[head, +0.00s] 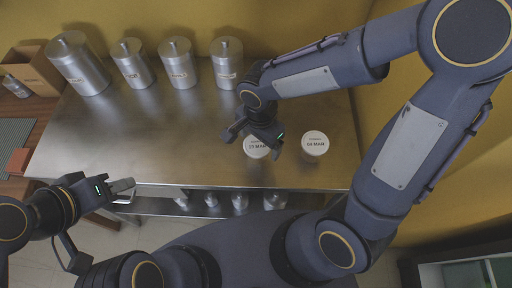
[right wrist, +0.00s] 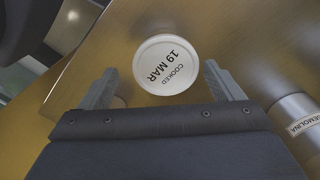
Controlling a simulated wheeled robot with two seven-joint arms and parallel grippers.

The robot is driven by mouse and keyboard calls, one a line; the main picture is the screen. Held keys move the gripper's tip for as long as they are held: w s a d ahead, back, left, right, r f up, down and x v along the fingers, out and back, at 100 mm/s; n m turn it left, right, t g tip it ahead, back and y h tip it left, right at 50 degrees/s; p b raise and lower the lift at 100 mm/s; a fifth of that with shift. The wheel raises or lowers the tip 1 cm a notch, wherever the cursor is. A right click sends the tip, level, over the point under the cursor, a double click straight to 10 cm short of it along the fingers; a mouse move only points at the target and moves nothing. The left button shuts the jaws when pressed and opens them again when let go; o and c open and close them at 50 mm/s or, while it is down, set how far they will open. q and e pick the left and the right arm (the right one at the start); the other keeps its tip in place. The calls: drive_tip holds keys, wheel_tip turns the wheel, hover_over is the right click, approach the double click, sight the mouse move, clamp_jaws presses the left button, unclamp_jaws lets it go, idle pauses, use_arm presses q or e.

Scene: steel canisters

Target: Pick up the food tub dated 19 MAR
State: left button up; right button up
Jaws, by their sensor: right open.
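The food tub dated 19 MAR (right wrist: 168,64) has a round white lid reading "COOKED 19 MAR". In the right wrist view it sits beyond and between the two open fingers of my right gripper (right wrist: 165,85), with nothing gripped. In the head view my right gripper (head: 257,137) hangs over a white-lidded tub (head: 256,151) that appears to be the same one; its date is partly covered and hard to read. A second white-lidded tub (head: 315,143) stands to its right, with a different MAR date. My left gripper (head: 122,189) is at the table's front left corner, away from the tubs.
Several steel canisters stand along the back of the steel table (head: 130,135); the nearest to my right arm is at its back (head: 227,62). A canister labelled semolina (right wrist: 304,121) shows in the right wrist view. A cardboard box (head: 38,70) is at the far left. The table's middle is clear.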

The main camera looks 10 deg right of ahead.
sight(257, 144)
drive_tip(key=f, duration=0.4)
drive_tip(key=shift+w+a+f, duration=0.2)
drive_tip(key=shift+w+f, duration=0.05)
drive_tip(key=shift+f, duration=0.1)
drive_tip(key=c, duration=1)
